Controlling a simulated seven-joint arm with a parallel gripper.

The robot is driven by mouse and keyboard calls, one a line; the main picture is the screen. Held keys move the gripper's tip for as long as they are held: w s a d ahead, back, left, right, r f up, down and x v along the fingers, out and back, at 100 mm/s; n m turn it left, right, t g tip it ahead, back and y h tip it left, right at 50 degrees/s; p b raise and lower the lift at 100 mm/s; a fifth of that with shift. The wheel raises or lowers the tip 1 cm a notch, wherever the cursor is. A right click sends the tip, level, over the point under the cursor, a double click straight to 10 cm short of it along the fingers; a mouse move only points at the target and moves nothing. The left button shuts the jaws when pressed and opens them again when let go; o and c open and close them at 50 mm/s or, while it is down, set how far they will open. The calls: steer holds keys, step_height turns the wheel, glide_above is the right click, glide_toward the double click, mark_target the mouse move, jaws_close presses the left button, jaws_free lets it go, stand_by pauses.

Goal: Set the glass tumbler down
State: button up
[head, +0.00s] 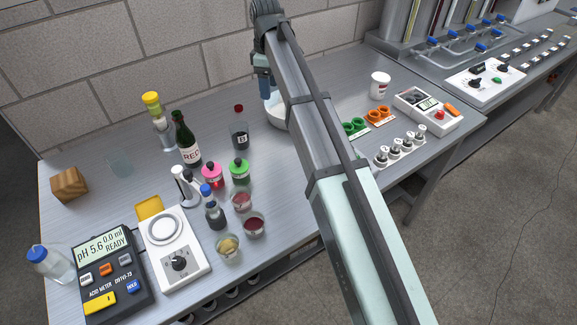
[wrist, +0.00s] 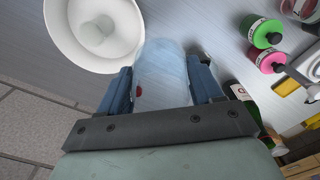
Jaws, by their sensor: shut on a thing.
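My gripper (wrist: 163,85) shows blue fingers shut on a clear glass tumbler (wrist: 165,68) in the wrist view. The tumbler is between the two fingers, beside the rim of a white bowl (wrist: 58,40); I cannot tell whether it touches the table or the bowl. A small red spot shows through or on the glass. In the head view my gripper (head: 262,82) is near the wall at the back, partly behind my arm. The white bowl (head: 274,110) is partly hidden there by my arm. I cannot make out the tumbler in the head view.
A dark bottle with a red cap (head: 239,130) and a green wine bottle (head: 187,140) stand to the left of the bowl. Pink (head: 213,177) and green (head: 239,172) jars stand in front. The table (head: 95,205) has bare room at its left.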

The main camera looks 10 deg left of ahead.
steer(key=s+d+f, duration=0.3)
steer(key=s+d, duration=0.5)
steer(key=s, duration=0.5)
steer(key=shift+n, duration=0.4)
steer(key=shift+w+d+f, duration=0.1)
steer(key=shift+f, duration=2.35)
steer(key=shift+w+d+f, duration=0.1)
steer(key=shift+f, duration=2.35)
steer(key=shift+f, duration=0.15)
steer(key=o, duration=1.1)
step_height(320, 180, up, 12)
steer(key=shift+r, duration=0.2)
